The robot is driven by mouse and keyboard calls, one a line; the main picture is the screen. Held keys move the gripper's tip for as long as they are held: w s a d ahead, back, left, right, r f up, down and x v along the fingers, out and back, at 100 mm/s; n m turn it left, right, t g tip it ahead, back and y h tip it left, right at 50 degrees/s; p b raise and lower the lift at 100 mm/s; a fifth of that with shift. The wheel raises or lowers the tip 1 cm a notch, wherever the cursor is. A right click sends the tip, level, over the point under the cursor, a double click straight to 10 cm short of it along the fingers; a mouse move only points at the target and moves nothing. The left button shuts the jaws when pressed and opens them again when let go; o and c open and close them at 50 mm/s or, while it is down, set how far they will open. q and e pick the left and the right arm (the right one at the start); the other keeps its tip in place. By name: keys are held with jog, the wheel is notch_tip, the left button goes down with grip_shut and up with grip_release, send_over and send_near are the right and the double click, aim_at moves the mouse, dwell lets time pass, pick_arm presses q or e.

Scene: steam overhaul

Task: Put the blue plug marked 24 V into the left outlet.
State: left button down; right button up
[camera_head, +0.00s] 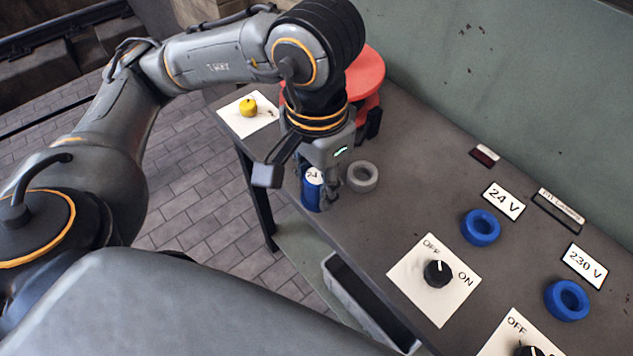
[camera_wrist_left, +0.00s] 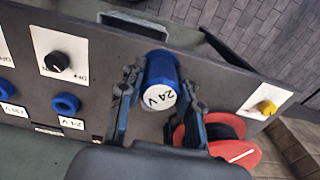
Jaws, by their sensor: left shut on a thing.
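The blue plug (camera_head: 311,194) has a white end marked 24 V. My left gripper (camera_head: 314,186) is shut on it near the bench's front edge, and the plug also shows between the fingers in the left wrist view (camera_wrist_left: 160,72). The left outlet (camera_head: 480,227) is a blue ring beside the 24 V sign (camera_head: 503,201), to the right of the plug and apart from it. It also shows in the left wrist view (camera_wrist_left: 65,103), and its opening looks empty. The right outlet (camera_head: 567,300) is a similar blue ring by the 230 V sign (camera_head: 585,266). My right gripper is not in view.
A grey ring (camera_head: 362,176) lies just right of the plug. A red reel (camera_head: 367,72) stands behind my gripper. A black OFF/ON knob (camera_head: 437,272) stands in front of the left outlet. A yellow knob (camera_head: 248,107) is at the far end. The bench between plug and outlet is mostly clear.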

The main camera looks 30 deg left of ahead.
pick_arm(q)
notch_tip(320, 180, down, 3)
jog(key=shift+r+b, duration=0.2)
jog(key=shift+b, duration=1.05)
jog(key=shift+r, duration=0.15)
jog(key=w+d+b, duration=0.4)
jog(key=w+d, duration=0.1)
jog(key=d, duration=0.5)
jog(key=shift+w+d, duration=0.25)
jog(key=shift+w, duration=0.15)
jog(key=w+d+b, duration=0.1)
jog(key=w+d, duration=0.4)
jog(key=d, duration=0.5)
jog(key=shift+w+d, duration=0.3)
jog(key=shift+w, duration=0.05)
